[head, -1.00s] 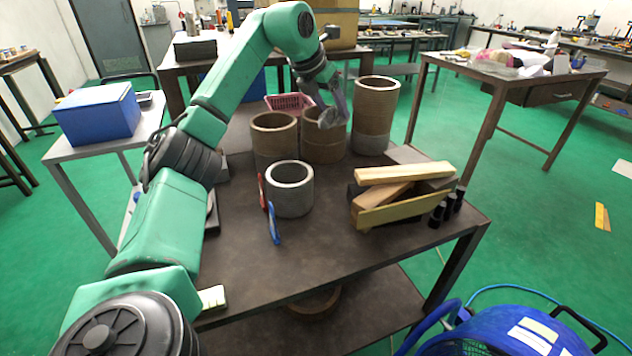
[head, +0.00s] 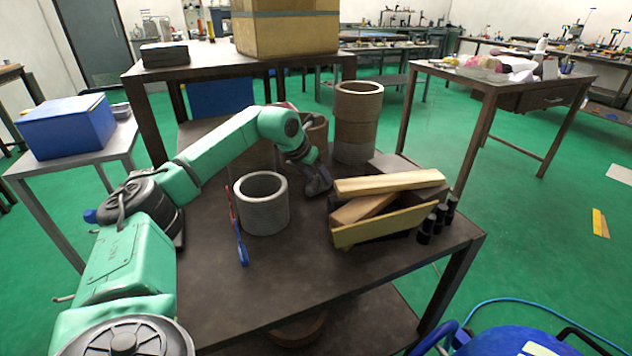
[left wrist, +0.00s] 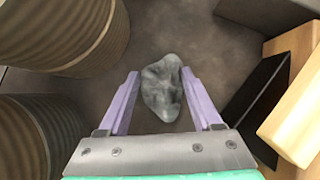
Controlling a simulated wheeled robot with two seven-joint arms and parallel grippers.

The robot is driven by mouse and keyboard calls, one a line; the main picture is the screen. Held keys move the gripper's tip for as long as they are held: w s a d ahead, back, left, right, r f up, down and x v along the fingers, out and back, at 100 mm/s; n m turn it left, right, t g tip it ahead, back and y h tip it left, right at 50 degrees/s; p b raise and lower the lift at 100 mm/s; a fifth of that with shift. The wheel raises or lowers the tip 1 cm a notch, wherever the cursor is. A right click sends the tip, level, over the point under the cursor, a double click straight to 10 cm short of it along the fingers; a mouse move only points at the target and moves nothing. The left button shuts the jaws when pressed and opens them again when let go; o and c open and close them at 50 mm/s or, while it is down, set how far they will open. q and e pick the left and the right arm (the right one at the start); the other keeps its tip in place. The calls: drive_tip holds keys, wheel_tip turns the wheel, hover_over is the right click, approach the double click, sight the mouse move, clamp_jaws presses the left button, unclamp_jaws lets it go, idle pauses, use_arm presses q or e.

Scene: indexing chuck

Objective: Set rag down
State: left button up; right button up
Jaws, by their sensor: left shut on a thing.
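The rag is a crumpled grey lump (left wrist: 163,88) between the two pale fingers of my left gripper (left wrist: 162,90) in the left wrist view. The gripper is shut on it. In the head view my left gripper (head: 318,187) points down, low over the dark table (head: 290,285), between the light grey ring and the wooden blocks. I cannot tell whether the rag touches the table top. In the head view the rag is hard to make out from the dark gripper. My right gripper is not in view.
Tall brown cylinders (head: 357,118) stand behind the gripper. A light grey ring (head: 262,205) stands to its left with blue-handled pliers (head: 242,248) beside it. Wooden blocks (head: 385,228) lie close on the right. The table's front is clear.

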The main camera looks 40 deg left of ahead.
use_arm(q)
drive_tip(key=shift+f, duration=0.7)
drive_tip(key=o, duration=1.5)
drive_tip(key=shift+w, duration=0.1)
drive_tip(key=shift+o, duration=0.2)
drive_tip(key=shift+r, duration=0.1)
